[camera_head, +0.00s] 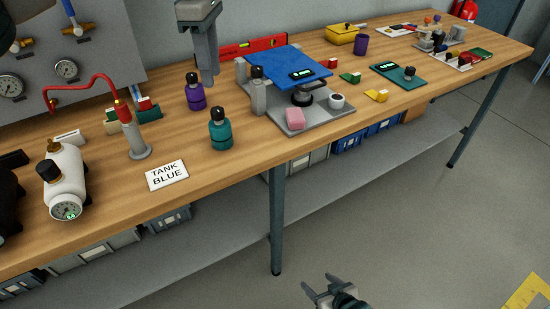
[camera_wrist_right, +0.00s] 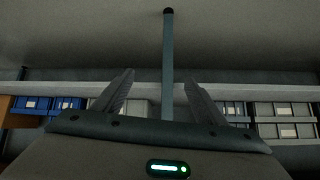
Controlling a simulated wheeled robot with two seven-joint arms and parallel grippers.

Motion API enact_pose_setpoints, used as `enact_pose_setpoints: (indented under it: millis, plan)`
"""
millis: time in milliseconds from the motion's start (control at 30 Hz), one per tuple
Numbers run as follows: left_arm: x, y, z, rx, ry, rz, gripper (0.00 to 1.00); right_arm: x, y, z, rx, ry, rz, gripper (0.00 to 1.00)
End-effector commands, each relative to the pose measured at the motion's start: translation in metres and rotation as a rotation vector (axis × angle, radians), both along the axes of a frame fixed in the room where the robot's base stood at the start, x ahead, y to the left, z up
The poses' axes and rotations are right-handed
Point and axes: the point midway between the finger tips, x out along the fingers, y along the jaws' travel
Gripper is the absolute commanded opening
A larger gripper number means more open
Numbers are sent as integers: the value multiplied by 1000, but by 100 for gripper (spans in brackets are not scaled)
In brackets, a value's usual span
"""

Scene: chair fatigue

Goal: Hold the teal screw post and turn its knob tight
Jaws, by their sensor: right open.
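A teal post (camera_head: 220,135) with a black knob on top stands upright on the wooden bench, left of the grey plate. My right gripper (camera_head: 325,286) is open and empty, low in front of the bench and well away from the post. Its spread fingers also show in the right wrist view (camera_wrist_right: 160,95).
A "TANK BLUE" sign (camera_head: 167,175), a grey post with a red hose (camera_head: 135,135) and a white tank (camera_head: 64,185) stand to the left. A grey plate (camera_head: 315,118) with a blue panel (camera_head: 285,68) lies to the right. A table leg (camera_head: 277,220) stands behind my right gripper.

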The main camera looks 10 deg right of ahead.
Motion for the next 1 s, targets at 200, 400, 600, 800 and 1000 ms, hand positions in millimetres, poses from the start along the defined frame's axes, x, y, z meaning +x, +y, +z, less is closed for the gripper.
enact_pose_setpoints:
  millis: [200,400,600,800,1000]
  plan:
    - [0,0,0,0,0,0,31,70,-11,86,92,-159,13,65]
    - [0,0,0,0,0,0,31,116,-11,173,196,-287,48,65]
    - [0,0,0,0,0,0,31,143,-1,268,322,-394,111,65]
    - [0,0,0,0,0,0,31,148,14,349,441,-458,186,65]
    - [0,0,0,0,0,0,31,143,25,398,519,-481,238,65]
